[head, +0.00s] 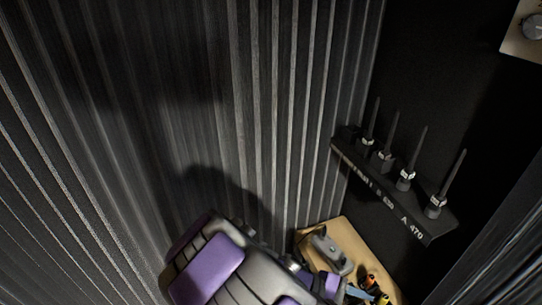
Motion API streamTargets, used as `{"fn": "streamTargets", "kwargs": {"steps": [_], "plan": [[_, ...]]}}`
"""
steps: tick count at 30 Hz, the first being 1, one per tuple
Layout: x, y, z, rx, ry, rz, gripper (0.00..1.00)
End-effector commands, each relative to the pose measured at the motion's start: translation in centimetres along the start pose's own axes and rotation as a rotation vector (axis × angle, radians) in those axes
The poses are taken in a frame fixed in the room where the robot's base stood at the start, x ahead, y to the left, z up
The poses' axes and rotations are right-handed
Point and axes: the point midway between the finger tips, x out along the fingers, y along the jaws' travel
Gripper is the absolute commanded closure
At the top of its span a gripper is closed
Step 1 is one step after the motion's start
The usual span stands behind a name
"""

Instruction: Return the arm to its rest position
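A bulky grey and purple jointed body (208,268), which looks like my own arm, fills the bottom middle of the head view. It runs off the bottom edge. Smaller purple and grey parts of it reach right, in front of a tan surface. I cannot make out any gripper fingers or a thing held between them. A dark shadow falls on the ribbed wall just above the arm.
A ribbed dark wall (150,110) covers the left and middle. A black shelf (395,195) with several upright antennas is at right. Below it, a tan surface (345,232) bears a grey device (326,249) and orange and black items (374,285). A knobbed panel (520,40) is top right.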

Motion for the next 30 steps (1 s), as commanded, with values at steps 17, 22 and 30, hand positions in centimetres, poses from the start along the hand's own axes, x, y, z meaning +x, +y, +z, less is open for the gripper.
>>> {"fn": "streamTargets", "kwargs": {"steps": [17, 22, 30], "plan": [[-0.9, -4.4, 8.6, 0.403, 0.227, -0.637, 0.57], [-2.5, -5.7, 10.5, 0.5, 0.32, -0.793, 0.57], [-5.4, -7.2, 13.0, 0.622, 0.478, -0.977, 0.57]]}}
